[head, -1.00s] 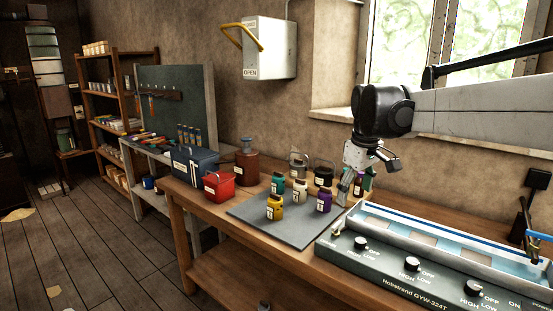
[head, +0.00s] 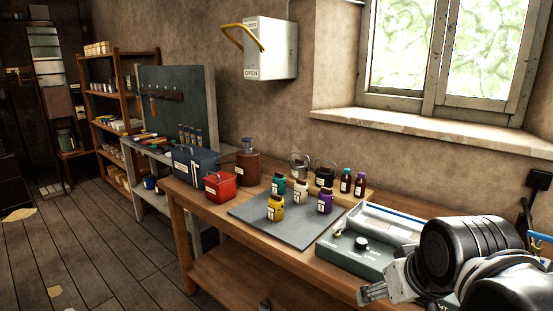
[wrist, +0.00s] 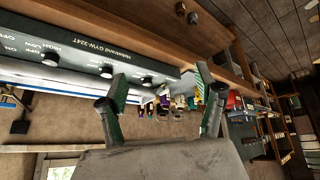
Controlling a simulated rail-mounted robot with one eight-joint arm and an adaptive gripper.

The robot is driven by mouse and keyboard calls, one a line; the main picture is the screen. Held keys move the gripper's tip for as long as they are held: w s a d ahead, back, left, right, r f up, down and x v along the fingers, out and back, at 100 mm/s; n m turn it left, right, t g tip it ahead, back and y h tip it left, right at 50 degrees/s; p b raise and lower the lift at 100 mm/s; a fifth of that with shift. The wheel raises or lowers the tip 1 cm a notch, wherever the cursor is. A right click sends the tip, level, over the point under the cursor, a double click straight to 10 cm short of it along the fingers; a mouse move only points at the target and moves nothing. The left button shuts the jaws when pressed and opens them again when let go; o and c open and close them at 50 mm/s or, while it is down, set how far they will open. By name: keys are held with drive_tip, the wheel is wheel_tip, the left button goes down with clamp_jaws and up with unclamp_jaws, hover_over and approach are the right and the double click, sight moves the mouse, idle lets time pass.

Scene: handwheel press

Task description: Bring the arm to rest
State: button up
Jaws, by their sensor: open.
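My gripper (head: 372,294) is at the lower right in the head view, in front of the workbench and over the near side of the grey-green machine (head: 350,260). In the wrist view my gripper (wrist: 165,88) shows two fingers spread apart with nothing between them. The same machine (wrist: 75,50) shows there with its row of knobs. The view is tilted, with the bench upside down. My arm covers much of the machine in the head view.
Small bottles, including a yellow one (head: 275,208) and a purple one (head: 324,202), stand on a grey mat (head: 270,229). A red box (head: 219,186) and a blue toolbox (head: 195,163) stand left of it. A wall box (head: 270,50) has a yellow lever.

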drive_tip(key=shift+m+t, duration=0.4)
drive_tip(key=shift+m, duration=0.1)
drive_tip(key=s+f, duration=0.3)
drive_tip(key=shift+s, duration=0.2)
drive_tip(key=shift+c, duration=1.3)
